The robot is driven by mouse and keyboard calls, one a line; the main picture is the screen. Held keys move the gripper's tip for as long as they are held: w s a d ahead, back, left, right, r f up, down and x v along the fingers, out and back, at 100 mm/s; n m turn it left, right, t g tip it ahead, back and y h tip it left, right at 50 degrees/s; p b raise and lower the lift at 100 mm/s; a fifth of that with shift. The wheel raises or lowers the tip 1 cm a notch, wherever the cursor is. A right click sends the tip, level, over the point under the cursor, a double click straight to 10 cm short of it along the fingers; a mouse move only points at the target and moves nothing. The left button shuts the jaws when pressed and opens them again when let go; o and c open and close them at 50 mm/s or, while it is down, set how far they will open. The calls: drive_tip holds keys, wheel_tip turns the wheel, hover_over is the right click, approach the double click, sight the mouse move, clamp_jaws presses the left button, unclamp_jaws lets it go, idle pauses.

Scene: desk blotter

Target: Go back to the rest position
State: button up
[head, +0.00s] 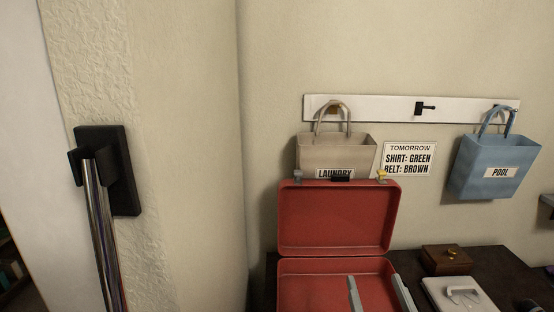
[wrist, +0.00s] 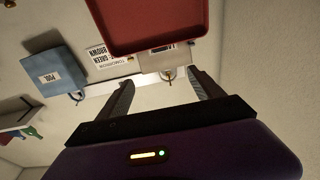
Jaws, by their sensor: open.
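My gripper (head: 379,288) shows at the bottom of the head view as two grey fingers, apart, in front of or over the lower half of an open red case (head: 335,215). Nothing is held between them. The rest of my arm is out of the head view. In the wrist view, which appears upside down, my gripper (wrist: 162,78) is open and empty, with its two dark fingers spread. The red case (wrist: 150,25) shows beyond the fingers at the top there. I cannot tell whether the fingers touch the case.
A beige laundry bag (head: 335,151) and a blue pool bag (head: 492,165) hang from a white hook rail (head: 385,108). A sign (head: 409,158) is on the wall between them. A brown wooden box (head: 447,260) and a white lidded container (head: 460,294) stand right of the case.

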drive_tip(key=s+f+g, duration=0.1)
drive_tip(key=s+f, duration=0.2)
drive_tip(key=s, duration=1.1)
drive_tip(key=s+f+g, duration=0.2)
drive_tip(key=s+f, duration=0.1)
drive_tip(key=s, duration=1)
drive_tip(key=s+f+g, duration=0.2)
drive_tip(key=s+f, duration=0.1)
drive_tip(key=s, duration=1.1)
drive_tip(key=shift+s+f+b, duration=0.3)
drive_tip(key=shift+f+b, duration=0.05)
